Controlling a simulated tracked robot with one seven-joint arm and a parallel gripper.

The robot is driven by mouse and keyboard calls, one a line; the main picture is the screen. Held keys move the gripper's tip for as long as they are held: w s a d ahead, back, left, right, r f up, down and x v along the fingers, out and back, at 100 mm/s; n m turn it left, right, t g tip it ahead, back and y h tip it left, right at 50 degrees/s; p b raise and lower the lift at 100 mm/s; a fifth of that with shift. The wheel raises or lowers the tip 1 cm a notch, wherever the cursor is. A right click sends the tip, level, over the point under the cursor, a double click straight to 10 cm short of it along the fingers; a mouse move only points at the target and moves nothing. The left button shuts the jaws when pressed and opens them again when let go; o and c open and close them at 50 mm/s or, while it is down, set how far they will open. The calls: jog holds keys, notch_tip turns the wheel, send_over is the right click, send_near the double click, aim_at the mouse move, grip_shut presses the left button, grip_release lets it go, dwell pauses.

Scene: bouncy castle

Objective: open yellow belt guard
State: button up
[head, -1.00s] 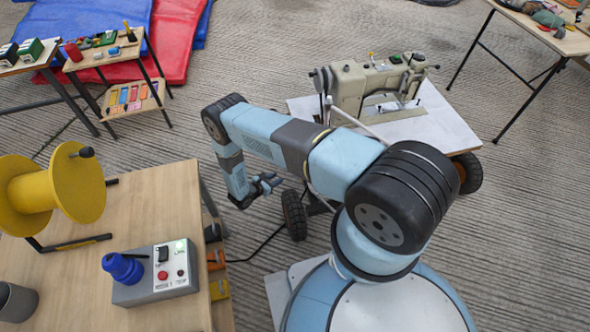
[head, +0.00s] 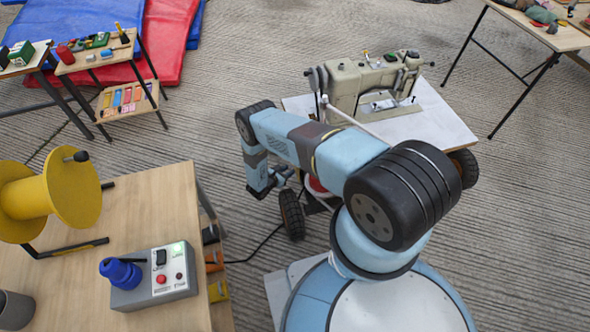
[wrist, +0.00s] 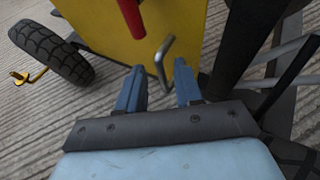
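The yellow belt guard (wrist: 188,22) shows as a flat panel at the top of the wrist view. A bent grey metal handle (wrist: 160,60) stands out from its face, and a red bar (wrist: 131,17) is at its upper left. My gripper (wrist: 159,72) is open, its two blue fingers apart and empty. The fingertips are close to the grey handle, which shows between them; I cannot tell the depth gap. In the head view my gripper (head: 283,180) is low beside the sewing machine table (head: 440,130). My arm and the tabletop hide the guard there.
A sewing machine (head: 372,82) stands on the wheeled table. A black wheel (head: 291,214) is near my gripper, and dark frame legs (wrist: 245,50) are on the right in the wrist view. A wooden table (head: 150,215) with a yellow spool (head: 75,190) and control box (head: 155,278) is left.

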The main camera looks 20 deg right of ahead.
jog(key=shift+w+d+f, duration=0.25)
jog(key=shift+w+d, duration=0.05)
jog(key=shift+d, duration=0.15)
jog(key=shift+c, duration=0.4)
grip_shut()
dwell(0.8)
